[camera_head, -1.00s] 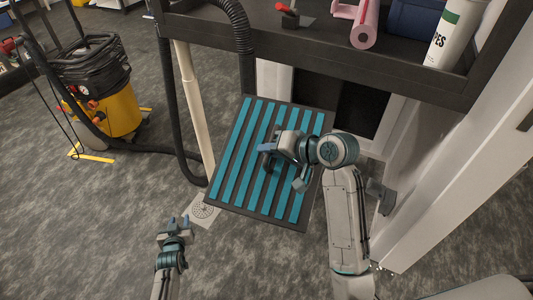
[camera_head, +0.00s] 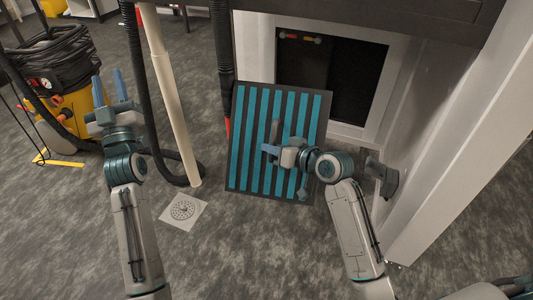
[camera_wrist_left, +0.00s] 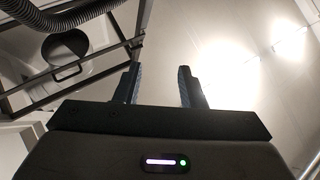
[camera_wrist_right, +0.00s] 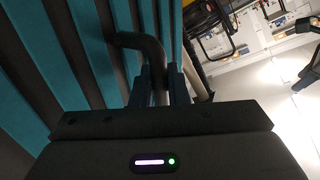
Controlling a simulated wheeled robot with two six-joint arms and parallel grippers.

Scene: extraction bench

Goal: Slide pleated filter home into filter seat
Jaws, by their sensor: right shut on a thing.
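The pleated filter (camera_head: 248,135) is a dark framed panel with teal stripes. My right gripper (camera_head: 272,149) is shut on the filter's dark handle (camera_head: 275,131) and holds the panel tilted in front of the bench. In the right wrist view the fingers close around the bent handle (camera_wrist_right: 143,44), with teal pleats (camera_wrist_right: 75,60) beside it. The filter seat (camera_head: 345,85) is a dark opening in a white frame behind the filter, partly hidden by it. My left gripper (camera_head: 121,90) is raised at the left, open and empty; its parted fingers show in the left wrist view (camera_wrist_left: 160,88).
A yellow and black vacuum (camera_head: 60,95) stands at the left. A cream pipe (camera_head: 170,100) and black hoses hang left of the filter. A floor drain (camera_head: 183,210) lies below. A white side panel (camera_head: 450,130) bounds the right. Red and yellow parts (camera_head: 300,38) sit atop the opening.

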